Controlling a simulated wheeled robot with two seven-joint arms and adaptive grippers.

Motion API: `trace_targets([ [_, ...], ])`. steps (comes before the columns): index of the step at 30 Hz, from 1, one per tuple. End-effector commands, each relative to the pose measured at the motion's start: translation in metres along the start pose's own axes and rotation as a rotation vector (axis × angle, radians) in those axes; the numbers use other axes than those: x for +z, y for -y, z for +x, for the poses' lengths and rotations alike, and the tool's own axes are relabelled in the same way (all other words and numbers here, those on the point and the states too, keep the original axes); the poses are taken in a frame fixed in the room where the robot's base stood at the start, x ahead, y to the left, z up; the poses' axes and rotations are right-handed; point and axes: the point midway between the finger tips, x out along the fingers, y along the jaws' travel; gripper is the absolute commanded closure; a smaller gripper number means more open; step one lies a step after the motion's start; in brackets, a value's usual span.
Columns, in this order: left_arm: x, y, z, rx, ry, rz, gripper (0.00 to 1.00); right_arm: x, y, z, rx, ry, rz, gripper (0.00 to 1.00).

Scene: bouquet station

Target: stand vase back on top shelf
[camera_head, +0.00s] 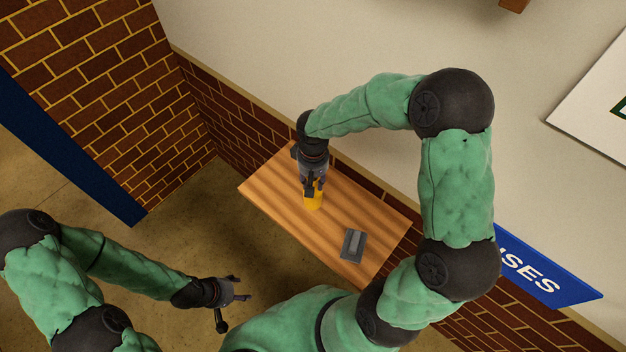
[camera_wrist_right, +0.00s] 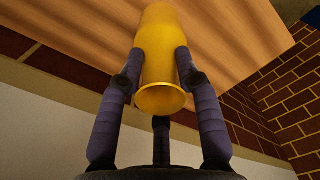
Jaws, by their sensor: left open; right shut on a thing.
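A yellow vase (camera_head: 313,201) is at the wooden top shelf (camera_head: 275,185), near the middle of the board. My right gripper (camera_head: 313,188) is shut on it from above and hides much of it in the head view. In the right wrist view the vase (camera_wrist_right: 158,50) sits between the fingers (camera_wrist_right: 158,75), its flared rim towards the camera and its far end against the wood (camera_wrist_right: 225,40) behind. I cannot tell whether its base touches the board. My left gripper (camera_head: 240,297) is open and empty, low at the left, away from the shelf.
A grey flat object with a lighter block (camera_head: 353,244) lies on the board to the right of the vase. Brick and cream walls stand behind the shelf. A blue sign (camera_head: 545,272) is at the right. The board's left end is clear.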

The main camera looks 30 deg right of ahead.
Motion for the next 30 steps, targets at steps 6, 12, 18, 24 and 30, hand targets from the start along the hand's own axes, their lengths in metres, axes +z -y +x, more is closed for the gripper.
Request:
trace_targets([
  [6,0.0,0.0,0.0,0.0,0.0,0.0,0.41,-0.001,0.0,-0.001,0.0,-0.003,0.0,1.0],
  [12,0.0,0.001,0.002,0.0,0.0,0.0,0.41,0.0,0.0,0.001,0.0,-0.001,0.0,0.42],
  [18,0.0,0.001,0.002,0.0,0.0,0.0,0.41,0.0,0.0,0.001,0.0,-0.001,0.0,0.42],
  [24,0.0,0.0,-0.001,0.0,0.0,0.0,0.41,0.0,0.0,-0.002,0.0,-0.001,0.0,0.42],
  [30,0.0,-0.003,-0.008,0.0,0.0,0.0,0.41,-0.002,-0.001,-0.03,0.001,-0.006,0.0,0.42],
])
